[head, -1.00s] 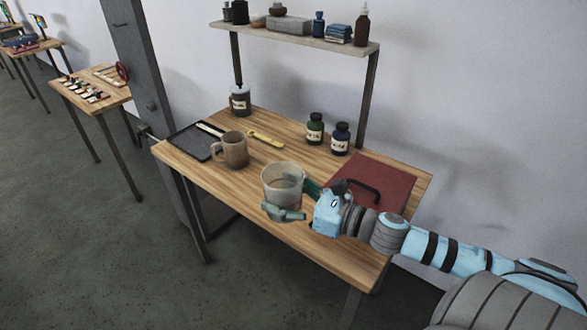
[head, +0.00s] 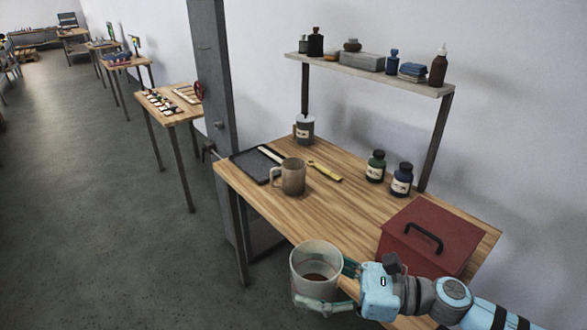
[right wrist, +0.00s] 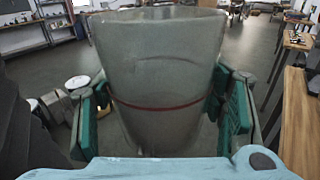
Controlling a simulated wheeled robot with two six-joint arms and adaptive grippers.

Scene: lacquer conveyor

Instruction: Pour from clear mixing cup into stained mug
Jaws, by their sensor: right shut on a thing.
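The clear mixing cup (head: 314,262) is held upright by my right gripper (head: 332,285), in front of the table's near edge. Dark liquid shows at its bottom in the head view. The cup (right wrist: 155,80) fills the middle of the right wrist view, with a thin red line around it and green finger pads on both sides. The stained mug (head: 293,177), brown-grey with its handle to the left, stands upright on the table, behind and left of the cup. The cup and mug are apart. My left gripper is not in view.
A grey post (head: 213,80) rises at left.

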